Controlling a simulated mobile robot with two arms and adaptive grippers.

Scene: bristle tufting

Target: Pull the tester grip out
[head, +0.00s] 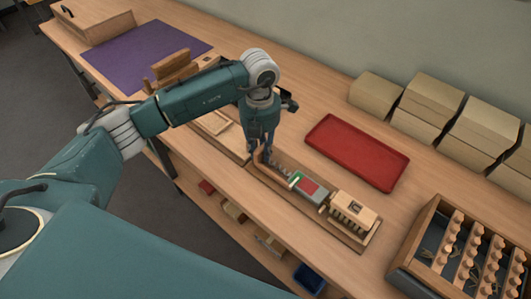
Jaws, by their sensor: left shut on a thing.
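My left gripper (262,148) points down at the left end of a long wooden fixture (345,240) near the table's front edge. It is shut on a small brown wooden piece (259,158), which I take to be the tester grip; the fingers hide much of it. To its right on the fixture are a dark toothed strip, a grey block with a red top (308,187) and green and white marks, and a light wooden block (353,209) with slots. I cannot tell how far the grip is out. My right gripper is not in view.
A red tray (357,152) lies behind the fixture. Several cardboard boxes (433,97) line the wall. A wooden rack with pegs (420,236) stands at the right. A purple mat (130,50) and wooden pieces (174,66) are at the far left. Bare table surrounds the red tray.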

